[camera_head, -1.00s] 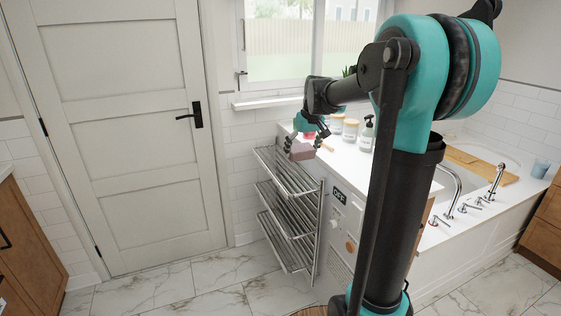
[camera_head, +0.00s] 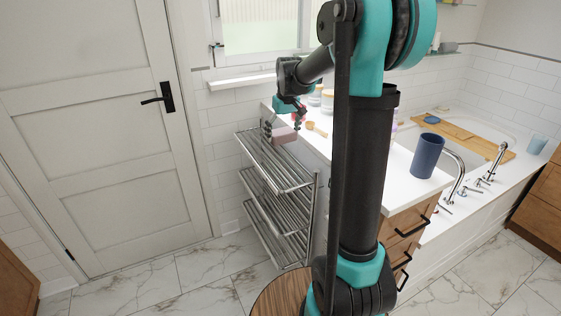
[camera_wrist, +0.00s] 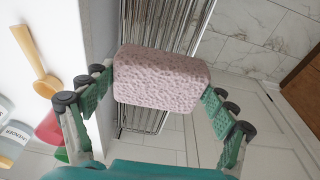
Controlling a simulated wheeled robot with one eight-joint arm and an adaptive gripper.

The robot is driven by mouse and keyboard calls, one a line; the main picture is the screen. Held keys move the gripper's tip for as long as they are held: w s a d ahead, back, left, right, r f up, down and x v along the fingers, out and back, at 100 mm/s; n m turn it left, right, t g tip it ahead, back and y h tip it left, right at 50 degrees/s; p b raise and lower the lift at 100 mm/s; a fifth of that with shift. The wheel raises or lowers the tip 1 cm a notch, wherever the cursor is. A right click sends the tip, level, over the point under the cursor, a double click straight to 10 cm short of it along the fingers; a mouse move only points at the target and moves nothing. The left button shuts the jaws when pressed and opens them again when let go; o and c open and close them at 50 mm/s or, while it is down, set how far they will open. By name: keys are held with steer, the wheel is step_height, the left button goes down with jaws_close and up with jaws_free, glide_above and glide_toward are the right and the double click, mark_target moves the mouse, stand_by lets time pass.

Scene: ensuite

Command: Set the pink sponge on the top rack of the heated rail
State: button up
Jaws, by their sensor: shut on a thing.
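The pink sponge (camera_wrist: 160,78) is held between the two green-padded fingers of my gripper (camera_wrist: 163,95) in the wrist view. In the head view my gripper (camera_head: 283,128) is shut on the sponge (camera_head: 284,135), over the top rack (camera_head: 278,166) of the heated rail, near its back end. The rail's chrome bars also show behind the sponge in the wrist view (camera_wrist: 165,25). The head view does not make clear whether the sponge touches the rack. The top rack is otherwise bare where visible, with lower racks (camera_head: 280,220) beneath it.
A white counter (camera_head: 330,135) stands right of the rail, with jars and a wooden spoon (camera_wrist: 37,65) close to my gripper. A dark blue cup (camera_head: 427,156) stands farther right. A white door (camera_head: 95,130) is at left. The marble floor (camera_head: 190,275) before the rail is clear.

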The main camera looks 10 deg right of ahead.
mark_target(282, 169)
step_height(282, 169, down, 13)
steer(key=shift+f, duration=0.1)
steer(key=o, duration=1.4)
steer(key=r, duration=0.3)
steer(key=s+r, duration=0.1)
steer(key=r, duration=0.3)
steer(key=s+r, duration=0.1)
steer(key=r, duration=0.3)
steer(key=shift+d+r, duration=0.2)
steer(key=shift+d, duration=0.05)
steer(key=shift+s+r, duration=0.15)
steer(key=s+d+f+m, duration=0.1)
steer(key=s+f, duration=0.3)
steer(key=s, duration=0.5)
steer(key=s+d+f+m+t, duration=0.1)
steer(key=s+f, duration=0.3)
steer(key=s, duration=0.5)
steer(key=s+d+f+m+t, duration=0.1)
steer(key=s+f, duration=0.3)
steer(key=s, duration=0.5)
steer(key=shift+s+d+f+m+h, duration=0.1)
steer(key=shift+s+d+m+h, duration=0.2)
steer(key=shift+s+m, duration=0.1)
